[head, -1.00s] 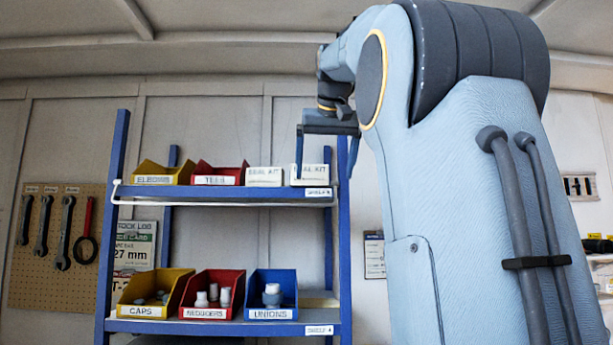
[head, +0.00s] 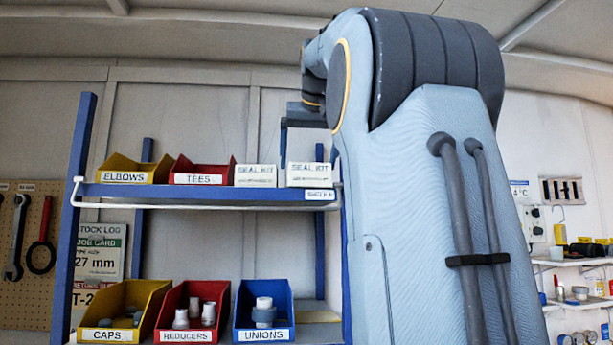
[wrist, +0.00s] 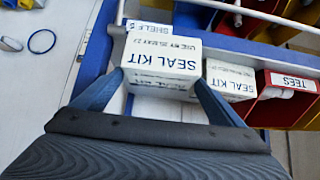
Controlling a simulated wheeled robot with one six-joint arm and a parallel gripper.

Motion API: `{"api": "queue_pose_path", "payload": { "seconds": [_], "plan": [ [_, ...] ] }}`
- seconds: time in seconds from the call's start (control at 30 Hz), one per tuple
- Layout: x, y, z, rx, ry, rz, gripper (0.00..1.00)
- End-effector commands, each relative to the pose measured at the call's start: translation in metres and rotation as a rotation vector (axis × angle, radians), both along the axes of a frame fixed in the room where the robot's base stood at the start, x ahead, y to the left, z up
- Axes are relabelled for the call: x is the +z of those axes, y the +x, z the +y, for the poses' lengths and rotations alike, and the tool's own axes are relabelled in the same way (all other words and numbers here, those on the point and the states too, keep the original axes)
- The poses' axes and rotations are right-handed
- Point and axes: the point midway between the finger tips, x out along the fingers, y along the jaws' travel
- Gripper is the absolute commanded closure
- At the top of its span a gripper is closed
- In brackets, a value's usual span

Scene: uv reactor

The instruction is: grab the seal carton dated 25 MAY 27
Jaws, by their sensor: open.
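Two white seal kit cartons stand side by side on the upper blue shelf: a left carton (head: 255,176) and a right carton (head: 305,175). In the wrist view the right carton (wrist: 160,50) lies between the fingers of my gripper (wrist: 160,82), its print upside down. Its small line seems to read USE BY and MAY 27; the day is blurred. The other carton (wrist: 230,80) is beside it, its small print unreadable. My gripper is open, one finger on each side of the right carton; contact cannot be told. In the head view my arm hides most of the gripper.
The tees bin (head: 203,172) and elbows bin (head: 133,170) stand left of the cartons. A white rail (head: 200,203) runs along the shelf front. The lower shelf holds caps, reducers and unions bins (head: 263,312). A blue upright (head: 78,210) bounds the rack's left.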

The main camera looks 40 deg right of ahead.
Motion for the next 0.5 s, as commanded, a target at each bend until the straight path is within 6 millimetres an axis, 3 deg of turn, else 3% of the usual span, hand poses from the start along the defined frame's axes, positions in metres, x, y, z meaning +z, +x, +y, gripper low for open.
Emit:
{"api": "queue_pose_path", "payload": {
  "seconds": [0.5],
  "plan": [
    [-0.031,0.033,-0.02,0.0,0.001,0.002,0.08]
  ]
}}
